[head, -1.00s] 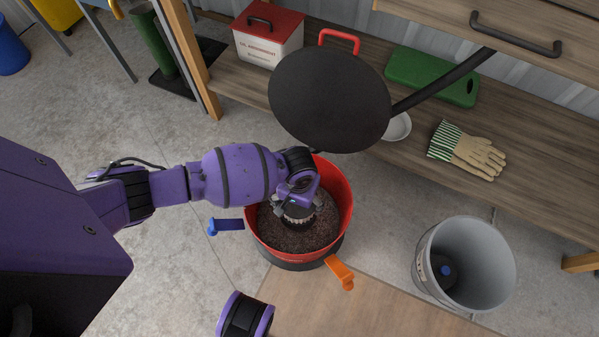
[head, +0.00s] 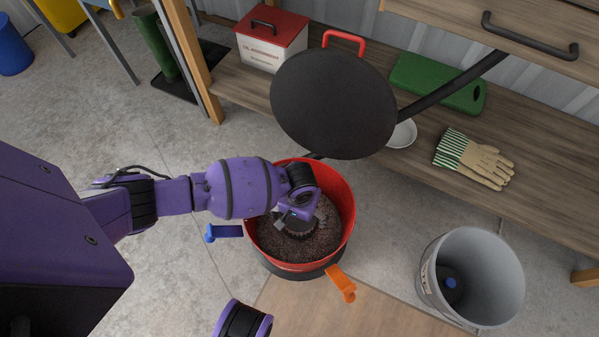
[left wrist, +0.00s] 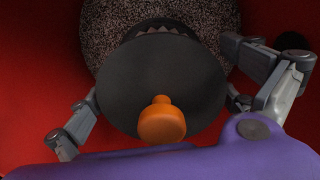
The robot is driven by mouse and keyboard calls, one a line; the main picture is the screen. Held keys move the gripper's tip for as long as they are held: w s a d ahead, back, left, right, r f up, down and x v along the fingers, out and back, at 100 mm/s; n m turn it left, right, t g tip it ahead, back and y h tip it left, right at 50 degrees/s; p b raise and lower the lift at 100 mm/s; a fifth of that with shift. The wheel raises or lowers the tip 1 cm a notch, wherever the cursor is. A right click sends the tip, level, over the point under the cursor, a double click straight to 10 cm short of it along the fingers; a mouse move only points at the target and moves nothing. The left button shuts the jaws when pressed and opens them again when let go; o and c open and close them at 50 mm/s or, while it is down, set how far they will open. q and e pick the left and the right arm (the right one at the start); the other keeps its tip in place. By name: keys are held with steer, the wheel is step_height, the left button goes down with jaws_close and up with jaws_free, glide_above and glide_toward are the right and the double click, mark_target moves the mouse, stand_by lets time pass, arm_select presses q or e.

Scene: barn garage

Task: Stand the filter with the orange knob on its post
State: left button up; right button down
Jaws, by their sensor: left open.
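The filter is a dark round disc with a toothed edge and an orange knob (left wrist: 162,120), seen from above in the left wrist view. In the head view only its dark edge (head: 299,229) shows under my gripper. It rests on speckled dark grains inside the red tub (head: 346,205). My left gripper (head: 297,219) reaches down into the tub over it. In the left wrist view its fingers stand apart on either side of the disc. An orange bracket (head: 341,284) with an upturned end sticks out at the tub's lower right. My right gripper is out of view.
A blue bracket (head: 225,232) sticks out at the tub's left. A black round lid (head: 333,103) on a dark arm hangs behind the tub. A grey bucket (head: 497,275) holds a dark part with a blue knob (head: 450,282). Gloves (head: 473,158) lie on the wooden shelf.

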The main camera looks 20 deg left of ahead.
arm_select(q)
step_height(320, 180, up, 12)
steer(key=p, duration=0.5)
steer(key=shift+r+p, duration=0.2)
steer(key=shift+p, duration=0.15)
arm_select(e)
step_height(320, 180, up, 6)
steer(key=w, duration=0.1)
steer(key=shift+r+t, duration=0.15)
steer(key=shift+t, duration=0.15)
arm_select(q)
steer(key=shift+a, duration=0.1)
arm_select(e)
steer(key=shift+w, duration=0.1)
